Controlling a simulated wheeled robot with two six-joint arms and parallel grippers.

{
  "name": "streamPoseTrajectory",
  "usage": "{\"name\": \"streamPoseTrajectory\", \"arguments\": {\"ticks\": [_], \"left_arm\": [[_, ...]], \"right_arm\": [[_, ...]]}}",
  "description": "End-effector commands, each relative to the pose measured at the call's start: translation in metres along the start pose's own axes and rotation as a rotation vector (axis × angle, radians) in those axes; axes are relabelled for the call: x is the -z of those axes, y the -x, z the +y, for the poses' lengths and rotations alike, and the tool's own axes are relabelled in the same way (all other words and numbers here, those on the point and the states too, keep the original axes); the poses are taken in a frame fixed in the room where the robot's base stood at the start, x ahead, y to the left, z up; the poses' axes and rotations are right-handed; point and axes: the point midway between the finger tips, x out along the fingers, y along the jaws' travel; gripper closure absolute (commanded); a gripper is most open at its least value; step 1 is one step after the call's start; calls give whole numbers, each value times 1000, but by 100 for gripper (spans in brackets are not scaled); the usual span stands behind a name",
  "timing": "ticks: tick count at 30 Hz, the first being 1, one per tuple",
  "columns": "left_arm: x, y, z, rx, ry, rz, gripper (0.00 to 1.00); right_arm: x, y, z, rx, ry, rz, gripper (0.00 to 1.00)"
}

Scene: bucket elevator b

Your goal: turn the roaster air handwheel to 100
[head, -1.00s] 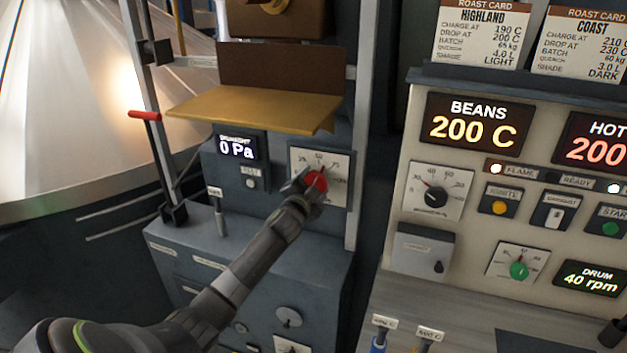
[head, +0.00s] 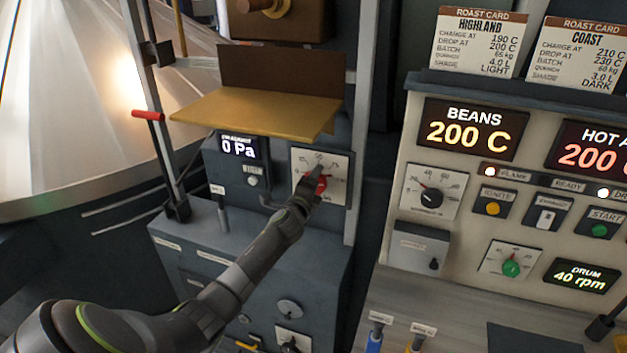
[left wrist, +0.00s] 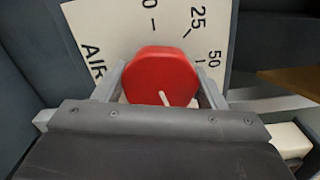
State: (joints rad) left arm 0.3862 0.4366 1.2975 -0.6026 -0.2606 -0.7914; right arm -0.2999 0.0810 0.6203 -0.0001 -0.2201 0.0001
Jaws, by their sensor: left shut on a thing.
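The red roaster air handwheel (head: 321,184) sits on a white dial plate (head: 334,160) below the yellow shelf in the head view. My left gripper (head: 314,186) is shut on it, and its fingers partly cover it. In the left wrist view the red handwheel (left wrist: 161,72) is between the two fingers of the left gripper (left wrist: 161,85). It has a short white mark. The plate (left wrist: 112,25) there shows 0, 25, 50 and part of the word AIR; the rest of the scale is hidden. I cannot tell the exact reading. My right gripper is not in view.
A yellow shelf (head: 255,112) juts out above the dial. A pressure display (head: 238,147) left of it reads 0 Pa. A red-handled lever (head: 148,114) stands further left. The roaster control panel (head: 465,190) with screens and knobs is at the right.

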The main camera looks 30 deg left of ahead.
Motion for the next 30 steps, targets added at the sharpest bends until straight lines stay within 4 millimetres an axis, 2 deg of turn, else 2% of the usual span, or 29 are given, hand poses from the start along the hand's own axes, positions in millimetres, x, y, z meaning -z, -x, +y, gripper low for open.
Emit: {"name": "streamPoseTrajectory", "arguments": {"ticks": [12,30], "left_arm": [[0,0,1,-1,-213,-2,58],[0,0,2,-2,-254,-3,58]], "right_arm": [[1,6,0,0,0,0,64],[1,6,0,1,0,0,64]]}}
